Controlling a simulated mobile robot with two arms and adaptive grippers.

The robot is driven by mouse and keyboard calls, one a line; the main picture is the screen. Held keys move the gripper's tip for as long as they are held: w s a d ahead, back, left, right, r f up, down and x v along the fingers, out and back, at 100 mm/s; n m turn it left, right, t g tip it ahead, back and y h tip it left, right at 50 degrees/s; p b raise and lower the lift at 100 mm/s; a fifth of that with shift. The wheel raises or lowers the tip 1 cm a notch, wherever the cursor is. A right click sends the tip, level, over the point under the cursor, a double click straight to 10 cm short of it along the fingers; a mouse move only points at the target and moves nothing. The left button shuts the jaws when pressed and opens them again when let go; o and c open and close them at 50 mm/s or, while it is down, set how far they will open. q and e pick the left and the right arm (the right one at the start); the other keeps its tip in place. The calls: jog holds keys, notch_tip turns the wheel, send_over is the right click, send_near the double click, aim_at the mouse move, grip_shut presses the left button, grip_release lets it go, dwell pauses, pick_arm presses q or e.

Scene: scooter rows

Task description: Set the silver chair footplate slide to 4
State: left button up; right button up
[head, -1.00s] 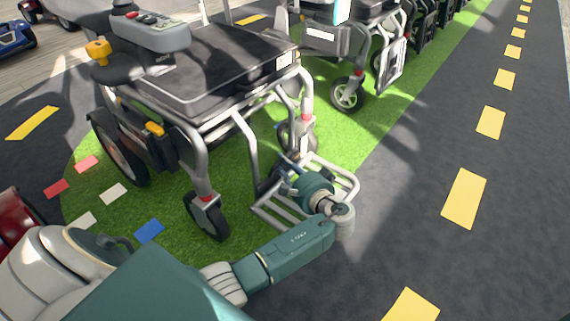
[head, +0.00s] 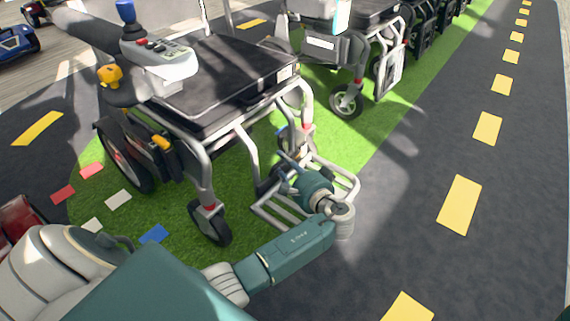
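The silver-framed power chair (head: 215,85) stands on green turf, with a black seat and a joystick armrest (head: 155,60). Its tubular footplate (head: 278,213) sticks out low at the front, toward the dark lane. My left arm reaches in from the lower left, and its wrist (head: 318,190) is over the footplate. The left gripper's fingers are hidden behind the wrist, so I cannot tell whether they are open or touch the footplate or its slide. No slide scale or number is readable. My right gripper is not in view.
A second chair (head: 350,60) and more dark chairs stand behind in a row. A red vehicle (head: 20,220) is at the left edge and a blue one (head: 14,38) at the upper left. The asphalt lane (head: 430,150) with yellow dashes is clear.

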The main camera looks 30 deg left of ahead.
pick_arm(q)
jog(key=v, duration=1.2)
